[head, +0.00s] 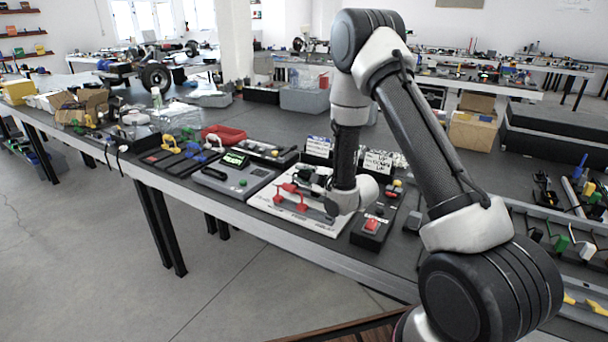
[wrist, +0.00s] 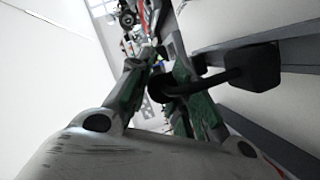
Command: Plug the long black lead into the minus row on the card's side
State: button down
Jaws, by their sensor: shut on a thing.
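In the wrist view my gripper (wrist: 162,68) has its two green-padded fingers closed around a dark round piece of a black lead (wrist: 162,88). A short thick black length runs right from it to a black block (wrist: 258,68), beside a grey rail-like edge. I cannot tell whether the block is part of the lead. In the head view my arm reaches down over the bench and its wrist hides the fingers and the lead. White cards with dark print stand behind it, one at the left (head: 318,148) and one at the right (head: 380,161). I cannot make out a minus row.
A white board with red handles (head: 300,205) lies left of my wrist. A black box with a red button (head: 371,225) sits just right of it. A tray with several coloured plugs (head: 562,243) is at the right.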

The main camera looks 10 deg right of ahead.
jog(key=c, duration=1.2)
grip_release()
jog(key=v, duration=0.7)
jog(key=shift+s+d, duration=0.1)
jog(key=shift+s, duration=0.1)
jog(key=s+d+r+m+g+h, duration=0.25)
jog(key=s+d+r+m, duration=0.2)
jog(key=r, duration=0.35)
jog(key=s+d+r+m+g+h, duration=0.2)
jog(key=s+d+r+m+h, duration=0.2)
jog(key=d+r, duration=0.3)
jog(key=s+r+m+g, duration=0.2)
jog(key=s+r+m, duration=0.2)
jog(key=s, duration=0.9)
jog(key=s+r+m+g, duration=0.3)
jog(key=s+m, duration=0.1)
jog(key=s, duration=1)
jog(key=shift+r, duration=0.35)
